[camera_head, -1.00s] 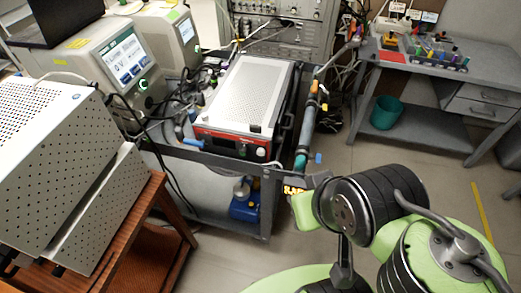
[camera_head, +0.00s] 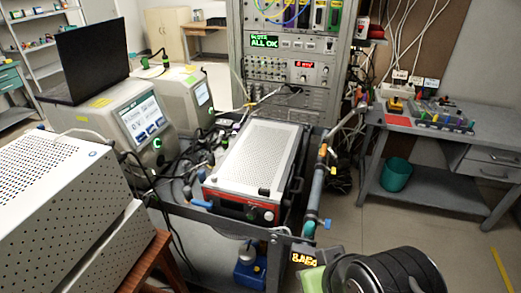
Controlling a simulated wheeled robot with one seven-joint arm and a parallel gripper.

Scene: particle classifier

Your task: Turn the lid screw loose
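The likely particle classifier is a white perforated instrument (camera_head: 258,151) with a red front (camera_head: 232,203), on the dark cart in the middle of the head view. A dark handle or strap and small round knobs show on its front. I cannot pick out the lid screw for certain; it is too small to tell.
A dark tube with a teal fitting (camera_head: 310,228) runs along the cart's right side. A perforated white cabinet (camera_head: 50,200) stands at left. Open floor lies between the cart and the grey bench (camera_head: 425,180).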

